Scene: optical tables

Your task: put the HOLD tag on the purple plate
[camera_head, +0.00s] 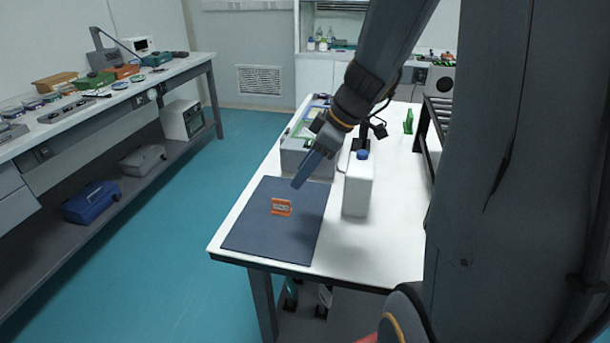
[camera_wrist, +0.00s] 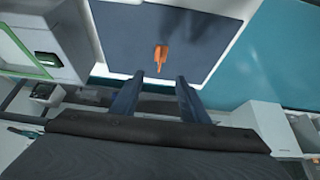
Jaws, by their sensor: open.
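An orange tag with pale lettering too small to read (camera_head: 281,207) stands on a dark blue-grey mat (camera_head: 265,240) near the table's front left. In the wrist view the tag (camera_wrist: 161,56) shows edge-on as a narrow orange shape on the mat (camera_wrist: 205,45). My gripper (camera_head: 302,178) is above the mat's far part, a little beyond the tag and apart from it. In the wrist view my gripper (camera_wrist: 160,80) is open and empty, its two fingers apart, with the tag in line with the gap. I cannot make out a purple plate in either view.
A white bottle with a blue cap (camera_head: 357,187) stands right of the mat. A grey box with a green-edged top (camera_head: 297,160) is behind the mat. A green upright piece (camera_head: 408,122) and a dark rack (camera_head: 433,125) are farther back. The white table (camera_head: 375,245) is clear at front right.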

